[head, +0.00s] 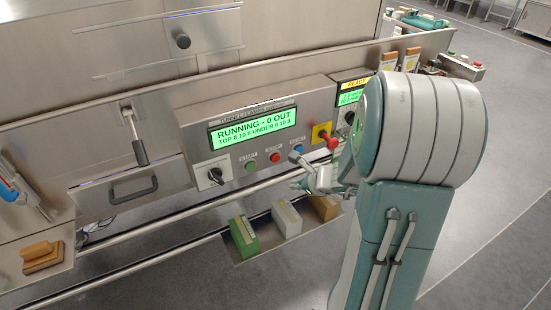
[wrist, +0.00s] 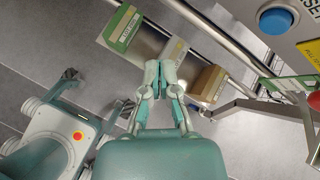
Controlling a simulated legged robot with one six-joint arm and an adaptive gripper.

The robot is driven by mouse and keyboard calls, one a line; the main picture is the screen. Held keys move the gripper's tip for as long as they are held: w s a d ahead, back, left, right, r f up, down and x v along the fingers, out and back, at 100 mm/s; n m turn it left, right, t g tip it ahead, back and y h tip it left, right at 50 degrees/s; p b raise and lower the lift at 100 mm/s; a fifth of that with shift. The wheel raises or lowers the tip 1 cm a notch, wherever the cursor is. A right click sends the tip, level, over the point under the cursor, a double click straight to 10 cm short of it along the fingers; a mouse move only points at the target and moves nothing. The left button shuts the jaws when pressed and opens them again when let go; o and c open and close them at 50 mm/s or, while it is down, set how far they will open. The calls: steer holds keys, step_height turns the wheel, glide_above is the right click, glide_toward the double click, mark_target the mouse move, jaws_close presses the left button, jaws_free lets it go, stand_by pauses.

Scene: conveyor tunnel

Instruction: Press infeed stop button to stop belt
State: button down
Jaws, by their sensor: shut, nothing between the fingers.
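The control panel (head: 190,120) has a lit green screen (head: 252,130) reading "RUNNING - 0 OUT". Below the screen are a green button (head: 250,167), a red button (head: 275,157) and a blue button (head: 298,149). A separate small box (head: 460,68) at the far right also carries a red button (head: 477,64); its label is too small to read. My gripper (head: 300,184) is in front of the panel's lower right part, below the blue button. In the wrist view, my gripper (wrist: 167,65) is shut and empty. The blue button (wrist: 275,20) also shows there, apart from the fingers.
Green (head: 243,237), white (head: 287,220) and brown (head: 325,207) cartons stand on a low shelf below the panel. A red handle on a yellow plate (head: 321,132) sits right of the blue button. A metal rail (head: 160,223) runs below the panel. Open floor lies at the right.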

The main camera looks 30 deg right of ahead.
mark_target(275, 162)
stand_by(0.3)
steer(key=w, duration=0.9)
stand_by(1.5)
steer(key=shift+w, duration=0.3)
steer(key=shift+w, duration=0.55)
stand_by(0.8)
stand_by(0.3)
steer(key=shift+s, duration=0.95)
